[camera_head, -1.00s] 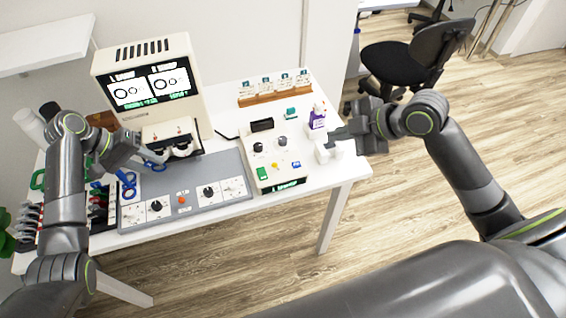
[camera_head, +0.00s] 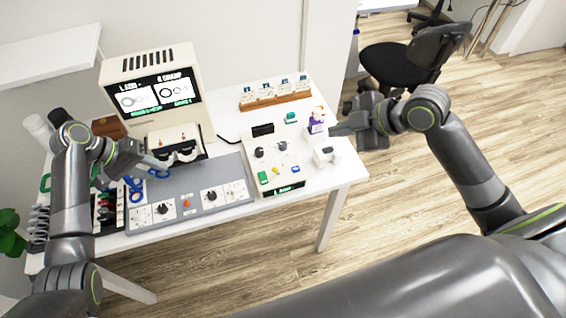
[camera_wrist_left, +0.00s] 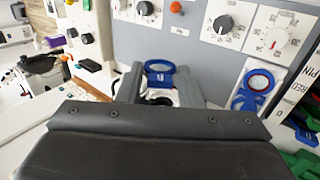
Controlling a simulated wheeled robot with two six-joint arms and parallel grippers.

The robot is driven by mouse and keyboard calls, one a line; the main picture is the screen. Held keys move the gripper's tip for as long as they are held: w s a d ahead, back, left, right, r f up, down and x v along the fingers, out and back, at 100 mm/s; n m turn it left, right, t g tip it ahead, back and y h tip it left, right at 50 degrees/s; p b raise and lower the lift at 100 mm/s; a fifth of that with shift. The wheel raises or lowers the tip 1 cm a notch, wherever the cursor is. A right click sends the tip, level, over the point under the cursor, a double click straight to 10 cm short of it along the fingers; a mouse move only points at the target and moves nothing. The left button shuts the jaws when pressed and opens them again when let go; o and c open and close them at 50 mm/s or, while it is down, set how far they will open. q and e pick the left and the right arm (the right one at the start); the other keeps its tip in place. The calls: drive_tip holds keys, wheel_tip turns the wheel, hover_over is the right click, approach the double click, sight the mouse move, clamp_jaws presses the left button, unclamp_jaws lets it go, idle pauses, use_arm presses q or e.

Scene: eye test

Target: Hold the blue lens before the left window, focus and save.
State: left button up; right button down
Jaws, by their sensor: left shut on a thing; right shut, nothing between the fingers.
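My left gripper (camera_head: 142,158) is shut on a blue-rimmed lens (camera_wrist_left: 160,67), whose ring shows between the fingers in the left wrist view. In the head view a bit of its blue (camera_head: 158,173) shows beside the left window (camera_head: 158,153) of the cream viewer (camera_head: 150,62). I cannot tell whether it is squarely before the window. The viewer's screen (camera_head: 155,92) has two pictures, the left one fainter, under "R SHARP" on the right. My right gripper (camera_head: 335,130) is shut and empty, close to a purple bottle (camera_head: 316,127). A cream console (camera_head: 280,152) has knobs and coloured buttons.
Another blue ringed piece (camera_head: 134,187) lies by the left end of the grey dial panel (camera_head: 225,168); it also shows in the left wrist view (camera_wrist_left: 255,85). A white block (camera_head: 325,157) stands right of the console. A wooden rack (camera_head: 275,99) stands behind it.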

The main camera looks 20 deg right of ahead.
use_arm(q)
drive_tip(key=s+r+p, duration=0.3)
drive_tip(key=p, duration=0.2)
drive_tip(key=shift+p, duration=0.4)
